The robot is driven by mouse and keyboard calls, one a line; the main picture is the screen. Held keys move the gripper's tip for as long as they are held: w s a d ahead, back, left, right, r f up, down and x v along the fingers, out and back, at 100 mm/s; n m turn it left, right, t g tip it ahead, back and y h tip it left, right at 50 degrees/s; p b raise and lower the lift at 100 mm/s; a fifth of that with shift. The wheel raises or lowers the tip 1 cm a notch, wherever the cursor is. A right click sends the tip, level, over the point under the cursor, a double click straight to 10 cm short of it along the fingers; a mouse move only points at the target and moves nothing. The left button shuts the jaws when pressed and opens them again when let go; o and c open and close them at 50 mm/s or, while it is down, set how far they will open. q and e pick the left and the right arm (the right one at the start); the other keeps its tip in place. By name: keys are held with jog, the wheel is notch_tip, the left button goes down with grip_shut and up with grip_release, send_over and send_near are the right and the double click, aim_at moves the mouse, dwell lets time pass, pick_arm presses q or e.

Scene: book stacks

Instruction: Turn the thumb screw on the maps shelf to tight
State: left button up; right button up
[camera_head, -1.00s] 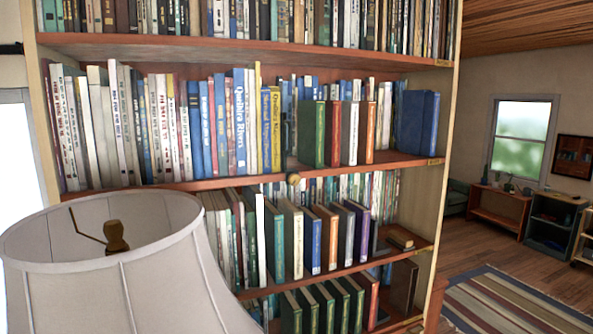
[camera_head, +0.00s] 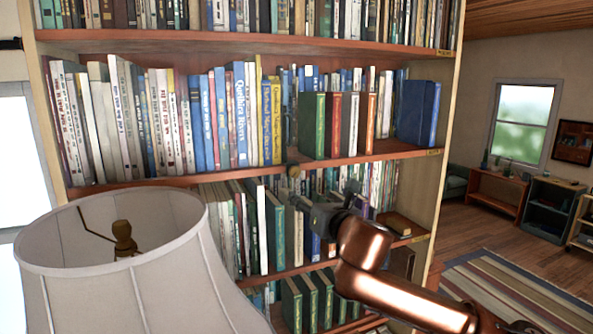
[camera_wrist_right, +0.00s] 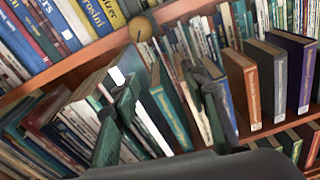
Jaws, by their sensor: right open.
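The thumb screw is a small round brass knob (camera_head: 293,171) on the front edge of the middle shelf board (camera_head: 225,177). It also shows at the top of the right wrist view, as a round yellowish knob (camera_wrist_right: 140,27). My right gripper (camera_head: 318,192) is in front of the bookcase, close to the knob and mostly below and right of it. In the right wrist view its two dark fingers (camera_wrist_right: 165,85) are spread, with nothing between them but books behind. The knob lies beyond the fingertips, apart from them. My left gripper is not in view.
A large pale lampshade (camera_head: 120,255) stands in front of the bookcase at the lower left. Rows of books (camera_head: 240,120) fill the shelves around the knob. Small label plates (camera_head: 435,153) sit at the right shelf ends; I cannot read them. Open floor (camera_head: 470,240) lies to the right.

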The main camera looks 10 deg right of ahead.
aim_at(296, 171)
notch_tip(296, 171, up, 6)
jog(key=s+n, duration=0.2)
jog(key=shift+t, duration=0.3)
jog(key=w+p, duration=0.1)
jog(key=w, duration=0.2)
jog(key=w+a+p, duration=0.1)
jog(key=w, duration=0.3)
jog(key=shift+w+a+f, duration=0.15)
jog(key=shift+a+f, duration=0.05)
jog(key=shift+c, duration=0.3)
jog(key=c, duration=1)
jog(key=shift+a, duration=0.2)
grip_shut()
jog(key=shift+d, duration=0.15)
jog(key=shift+m+p, duration=0.3)
jog(key=shift+m, duration=0.1)
